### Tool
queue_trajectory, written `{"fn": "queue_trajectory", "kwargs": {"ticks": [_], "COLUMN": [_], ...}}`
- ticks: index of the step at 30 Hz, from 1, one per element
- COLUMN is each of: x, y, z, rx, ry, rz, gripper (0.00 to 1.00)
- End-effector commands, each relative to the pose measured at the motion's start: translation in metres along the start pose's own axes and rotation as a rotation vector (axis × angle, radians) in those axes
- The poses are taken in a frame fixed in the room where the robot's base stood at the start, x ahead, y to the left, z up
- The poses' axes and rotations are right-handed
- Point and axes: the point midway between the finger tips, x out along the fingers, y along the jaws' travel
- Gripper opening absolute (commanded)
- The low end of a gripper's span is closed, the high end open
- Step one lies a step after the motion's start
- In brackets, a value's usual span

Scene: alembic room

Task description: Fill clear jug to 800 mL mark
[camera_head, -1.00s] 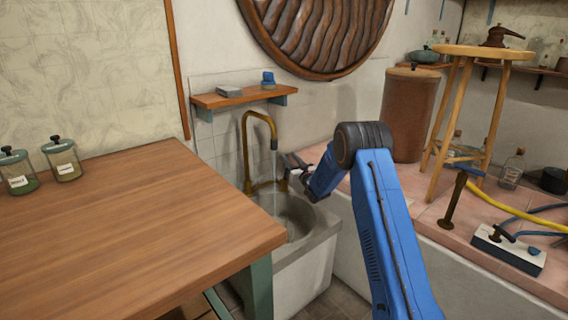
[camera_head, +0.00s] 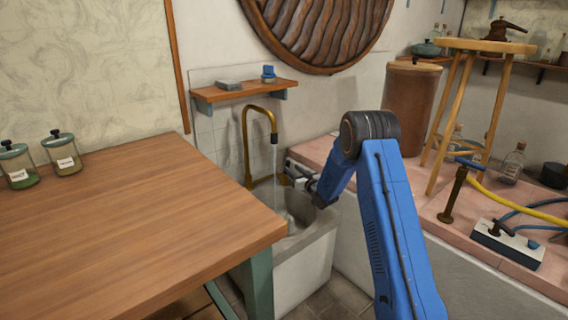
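The brass tap (camera_head: 258,110) arches over the stone sink (camera_head: 318,240), and a thin stream of water (camera_head: 275,165) falls from its spout. My gripper (camera_head: 290,179) is beside the tap, just right of the stream and above the sink. Its fingers are small and partly blend with the tap's base, so I cannot tell whether they are open or shut. I cannot make out the clear jug or its 800 mL mark for certain; a pale, blurred shape shows in the basin below the stream. The table corner hides part of the basin.
A wooden table (camera_head: 120,220) fills the left, with two labelled jars at its back. A small shelf (camera_head: 240,91) hangs above the tap. On the pink tiled ledge at right stand a brown barrel (camera_head: 407,110), a wooden stool (camera_head: 452,110), a bottle and hoses.

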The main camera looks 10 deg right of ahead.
Motion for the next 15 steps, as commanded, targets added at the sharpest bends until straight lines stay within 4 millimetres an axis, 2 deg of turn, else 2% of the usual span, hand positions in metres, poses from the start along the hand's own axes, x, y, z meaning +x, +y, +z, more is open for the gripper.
{"fn": "queue_trajectory", "kwargs": {"ticks": [9,15], "x": [0.057,0.084], "y": [0.0,0.0], "z": [0.0,0.0], "rx": [-0.001,-0.001], "ry": [0.002,0.001], "rz": [-0.001,0.0], "gripper": [0.38,0.38]}}
